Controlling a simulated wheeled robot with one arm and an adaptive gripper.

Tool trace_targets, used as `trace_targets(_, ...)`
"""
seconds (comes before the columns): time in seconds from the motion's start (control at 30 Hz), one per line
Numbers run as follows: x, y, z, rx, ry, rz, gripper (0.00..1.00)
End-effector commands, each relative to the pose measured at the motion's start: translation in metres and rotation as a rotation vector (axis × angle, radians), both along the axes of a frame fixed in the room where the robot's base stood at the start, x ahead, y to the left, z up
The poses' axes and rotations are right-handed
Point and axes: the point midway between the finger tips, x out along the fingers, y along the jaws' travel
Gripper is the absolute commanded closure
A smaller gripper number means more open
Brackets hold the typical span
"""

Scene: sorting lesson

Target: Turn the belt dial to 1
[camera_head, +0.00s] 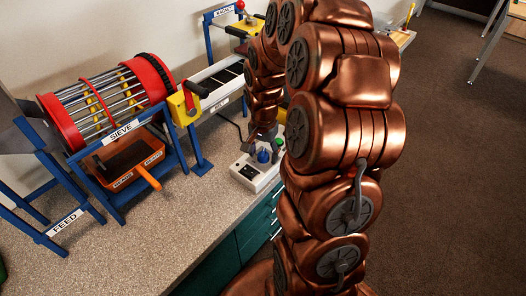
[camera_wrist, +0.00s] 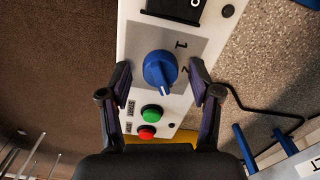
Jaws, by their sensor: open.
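The blue belt dial (camera_wrist: 160,70) sits on a grey panel of a white control box (camera_wrist: 135,30). In the wrist view its ridge with a white mark points down, toward the buttons. The printed 1 (camera_wrist: 181,44) is to the upper right of the dial and the 2 (camera_wrist: 186,69) to its right, so the mark is at neither. My gripper (camera_wrist: 160,74) is open, one finger on each side of the dial, with visible gaps. In the head view my gripper (camera_head: 263,136) hangs over the box (camera_head: 245,174), just above the blue dial (camera_head: 263,156).
A green button (camera_wrist: 152,113) and a red button (camera_wrist: 146,132) lie below the dial, between my fingers. A black cable (camera_wrist: 250,112) runs on the counter. The sieve (camera_head: 108,100) and conveyor (camera_head: 217,78) stand to the left and behind in the head view.

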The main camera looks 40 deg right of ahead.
Motion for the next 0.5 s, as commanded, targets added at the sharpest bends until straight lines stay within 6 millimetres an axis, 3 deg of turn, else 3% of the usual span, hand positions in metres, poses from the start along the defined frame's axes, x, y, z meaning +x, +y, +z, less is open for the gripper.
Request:
trace_targets(0.13,0.0002,-0.0002,0.0003,0.0,-0.001,0.0,0.38)
trace_targets(0.5,0.0003,-0.0002,0.0003,0.0,-0.001,0.0,0.76)
